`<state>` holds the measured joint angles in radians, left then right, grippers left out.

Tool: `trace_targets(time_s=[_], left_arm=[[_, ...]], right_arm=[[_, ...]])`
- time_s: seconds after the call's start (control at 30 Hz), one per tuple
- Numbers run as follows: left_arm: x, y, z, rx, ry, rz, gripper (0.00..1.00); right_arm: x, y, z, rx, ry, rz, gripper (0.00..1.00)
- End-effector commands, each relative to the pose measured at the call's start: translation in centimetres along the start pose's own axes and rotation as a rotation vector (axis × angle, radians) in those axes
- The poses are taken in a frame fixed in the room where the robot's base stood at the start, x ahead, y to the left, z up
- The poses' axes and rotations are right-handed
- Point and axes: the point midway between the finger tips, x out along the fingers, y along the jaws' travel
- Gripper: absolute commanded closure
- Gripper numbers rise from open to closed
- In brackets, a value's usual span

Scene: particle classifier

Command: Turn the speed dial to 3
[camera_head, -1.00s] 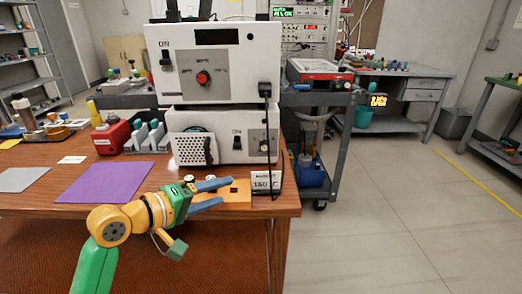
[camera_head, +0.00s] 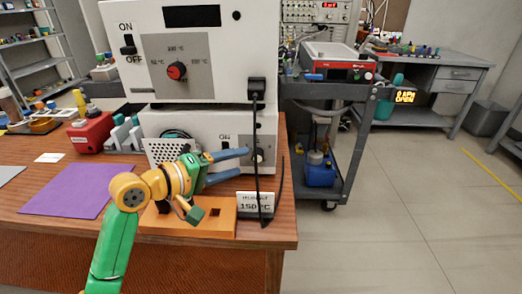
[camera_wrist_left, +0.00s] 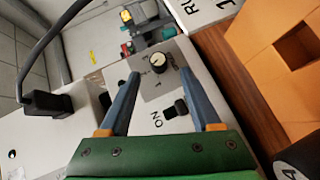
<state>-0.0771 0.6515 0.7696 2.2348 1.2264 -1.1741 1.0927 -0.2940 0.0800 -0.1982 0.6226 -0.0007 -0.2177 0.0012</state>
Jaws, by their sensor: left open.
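The speed dial (camera_head: 259,155) is a small round knob on a grey panel at the right of the lower white machine (camera_head: 212,126). In the left wrist view, the dial (camera_wrist_left: 157,62) is dark with a pale top, and its setting is too small to read. My left gripper (camera_head: 245,162) is open, its two blue fingers pointing at the dial. In the left wrist view the dial shows between and just beyond the fingertips (camera_wrist_left: 160,74), apparently not held. A black ON switch (camera_wrist_left: 176,109) sits beside the dial panel. My right gripper is not in view.
A black cable (camera_head: 256,130) hangs from a plug just left of the dial. An orange block (camera_head: 222,219) with a square hole and a 150 °C sign (camera_head: 255,202) stand below. The upper machine has a red knob (camera_head: 177,71). A purple mat (camera_head: 66,190) lies left.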

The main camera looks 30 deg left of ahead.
Motion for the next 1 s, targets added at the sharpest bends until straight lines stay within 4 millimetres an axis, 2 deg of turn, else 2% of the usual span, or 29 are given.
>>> trace_targets(time_s=[0.2,0.3,0.6,0.67,0.83,0.87,1.0], left_arm=[[4.3,0.0,0.1,0.001,-0.001,0.000,0.36],[5.7,0.0,0.0,-0.001,-0.001,0.000,0.36],[6.4,0.0,0.1,0.002,0.000,-0.001,0.36],[6.4,0.0,0.1,0.002,0.000,-0.001,0.49],[6.3,0.0,0.1,0.002,0.000,-0.002,0.95],[6.3,0.0,0.1,0.002,0.000,-0.002,1.00],[6.3,0.0,0.0,0.002,0.000,-0.003,1.00]], right_arm=[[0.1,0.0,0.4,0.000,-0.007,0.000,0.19],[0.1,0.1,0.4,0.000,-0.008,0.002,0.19],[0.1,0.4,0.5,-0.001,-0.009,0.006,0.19],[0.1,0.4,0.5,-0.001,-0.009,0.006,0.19],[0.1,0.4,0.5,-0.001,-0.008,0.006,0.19],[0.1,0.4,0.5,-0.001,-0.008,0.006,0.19],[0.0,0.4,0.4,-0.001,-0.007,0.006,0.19]])
